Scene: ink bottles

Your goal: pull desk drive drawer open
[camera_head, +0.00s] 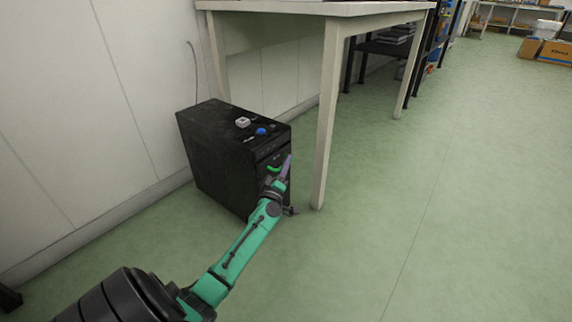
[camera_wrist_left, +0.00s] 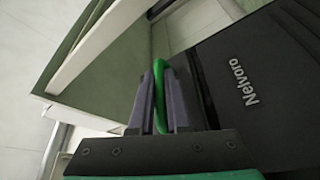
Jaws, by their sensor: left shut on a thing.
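The black computer tower (camera_head: 225,150) stands on the floor beside the wall, and its dark side with the word "Nelvoro" shows in the left wrist view (camera_wrist_left: 265,75). A green loop handle (camera_head: 272,169) is at its front. My left gripper (camera_head: 282,172) is at the tower's front, shut on the green handle, which shows between the two purple-grey fingers in the left wrist view (camera_wrist_left: 161,100). The drawer behind the handle is mostly hidden by my gripper, so I cannot tell how far out it is. My right gripper is not in view.
A small white object (camera_head: 242,122) and a blue one (camera_head: 261,131) lie on top of the tower. A pale desk (camera_head: 325,8) stands over and behind it, with a leg (camera_head: 327,120) close to the tower's right. Green floor (camera_head: 430,220) is clear to the right.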

